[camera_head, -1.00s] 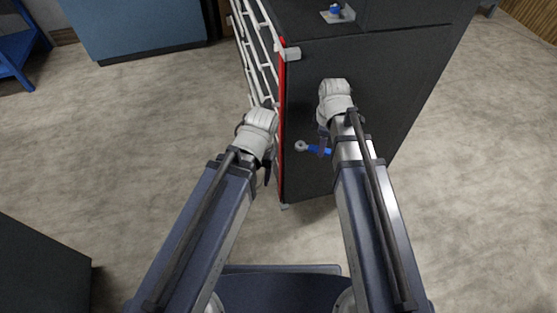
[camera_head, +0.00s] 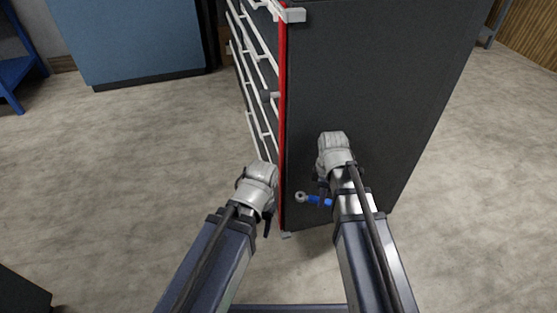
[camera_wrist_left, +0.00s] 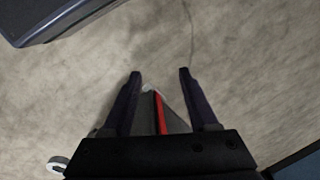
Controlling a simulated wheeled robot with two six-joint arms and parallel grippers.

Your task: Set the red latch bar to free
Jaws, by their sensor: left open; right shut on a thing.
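The only red thing in view is a long thin red bar (camera_head: 282,120), which runs down the left edge of the dark cabinet (camera_head: 370,100). A latch setting cannot be read. My left gripper (camera_head: 267,222) is beside the lower part of that edge. In the left wrist view my left gripper (camera_wrist_left: 160,78) is open and empty, and a red strip (camera_wrist_left: 160,113) shows between its fingers; contact cannot be told. My right gripper (camera_head: 323,194) is in front of the cabinet side, shut on a blue-handled tool (camera_head: 315,201) with a grey ring end. The fingers are partly hidden by the wrist.
White rails (camera_head: 254,75) run along the cabinet's left face, and a pale bracket (camera_head: 291,15) sits at its top corner. A blue cabinet (camera_head: 130,40) stands behind at left, with a blue stand (camera_head: 15,70) beside it.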

